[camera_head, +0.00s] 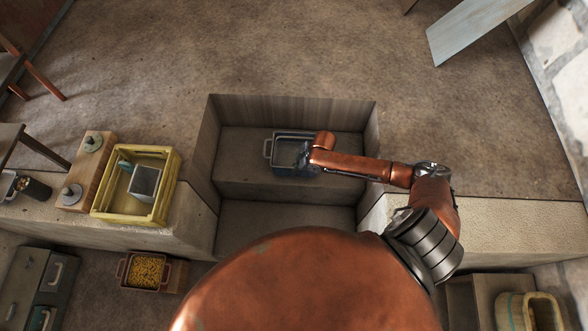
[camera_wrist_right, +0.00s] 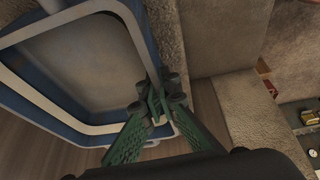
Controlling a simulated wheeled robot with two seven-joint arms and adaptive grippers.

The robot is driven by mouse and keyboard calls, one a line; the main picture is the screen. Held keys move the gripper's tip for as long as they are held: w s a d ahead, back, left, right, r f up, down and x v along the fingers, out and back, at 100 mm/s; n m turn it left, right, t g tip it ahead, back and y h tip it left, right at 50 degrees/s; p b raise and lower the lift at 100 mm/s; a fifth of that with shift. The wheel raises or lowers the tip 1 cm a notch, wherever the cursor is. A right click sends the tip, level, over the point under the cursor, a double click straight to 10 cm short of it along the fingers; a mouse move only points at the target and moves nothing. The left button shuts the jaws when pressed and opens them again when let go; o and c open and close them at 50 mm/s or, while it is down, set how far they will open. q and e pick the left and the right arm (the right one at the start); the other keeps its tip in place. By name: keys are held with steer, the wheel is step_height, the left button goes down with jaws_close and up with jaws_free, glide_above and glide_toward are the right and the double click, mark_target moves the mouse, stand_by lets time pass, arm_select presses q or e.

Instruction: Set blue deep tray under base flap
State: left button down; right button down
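The blue deep tray (camera_head: 287,151), with a pale rim and a loop handle on its left end, is inside the recessed pit in the head view. In the right wrist view the tray (camera_wrist_right: 75,62) fills the upper left, looking empty. My right gripper (camera_head: 304,158) is at the tray's right end. In the wrist view its green fingers (camera_wrist_right: 162,103) close on the tray's rim near a corner. Whether the tray rests on the pit step or hangs just above it cannot be told. My left gripper is out of view. I cannot make out a base flap.
A yellow crate (camera_head: 168,185) holding a grey box stands on the left ledge. A container of yellow pieces (camera_head: 146,271) sits lower left.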

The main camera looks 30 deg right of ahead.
steer(key=c, duration=2.6)
jaws_free()
steer(key=o, duration=0.4)
steer(key=shift+o, duration=0.2)
